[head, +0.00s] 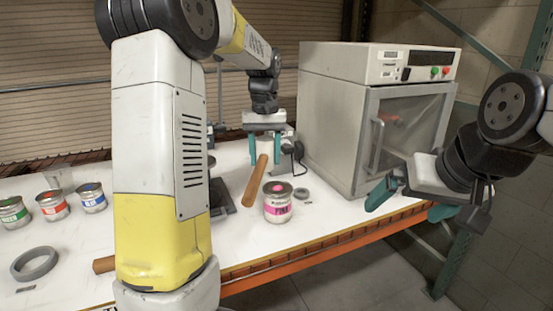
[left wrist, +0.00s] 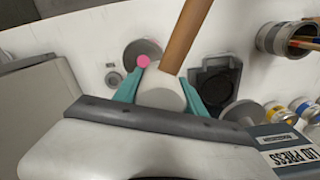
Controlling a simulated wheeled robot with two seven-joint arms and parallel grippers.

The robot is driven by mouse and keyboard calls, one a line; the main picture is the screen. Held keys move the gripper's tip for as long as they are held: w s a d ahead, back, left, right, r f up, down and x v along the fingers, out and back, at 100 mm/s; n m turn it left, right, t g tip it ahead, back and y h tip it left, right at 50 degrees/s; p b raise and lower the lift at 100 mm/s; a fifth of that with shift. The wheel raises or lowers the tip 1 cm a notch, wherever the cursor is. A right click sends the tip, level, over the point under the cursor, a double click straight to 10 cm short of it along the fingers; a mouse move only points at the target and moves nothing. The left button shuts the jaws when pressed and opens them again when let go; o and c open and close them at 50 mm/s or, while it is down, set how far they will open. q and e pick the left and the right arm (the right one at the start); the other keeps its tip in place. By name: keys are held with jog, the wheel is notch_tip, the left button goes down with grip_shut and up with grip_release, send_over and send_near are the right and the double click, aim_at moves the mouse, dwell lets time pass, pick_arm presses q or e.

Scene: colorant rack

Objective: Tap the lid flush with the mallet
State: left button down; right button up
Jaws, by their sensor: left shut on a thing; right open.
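The pink-labelled can (head: 277,209) stands upright on the white bench, with a grey lid (head: 277,188) bearing a pink dot on top. The lid also shows in the left wrist view (left wrist: 140,47), just beyond the fingers; I cannot tell whether it is flush. My left gripper (head: 264,150) is shut on the mallet, behind and above the can in the head view. The mallet's wooden handle (head: 256,181) slants down toward the can's left side. Its white head (left wrist: 161,90) sits between the teal fingers. My right gripper (head: 408,200) is open and empty, right of the can near the bench's front edge.
A large grey cabinet (head: 340,100) with a glazed door stands behind right of the can. Green (head: 14,214), red (head: 53,207) and blue (head: 92,199) labelled cans stand at left, near a grey ring (head: 35,263). A lid press (left wrist: 285,150) shows in the left wrist view.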

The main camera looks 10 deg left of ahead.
pick_arm(q)
jog(key=shift+a+r, duration=0.1)
jog(key=shift+a, duration=0.25)
jog(key=shift+d, duration=0.1)
jog(key=shift+f, duration=2.25)
jog(key=shift+f, duration=0.1)
notch_tip(320, 180, down, 2)
jog(key=shift+f, duration=0.25)
jog(key=shift+r, duration=2.55)
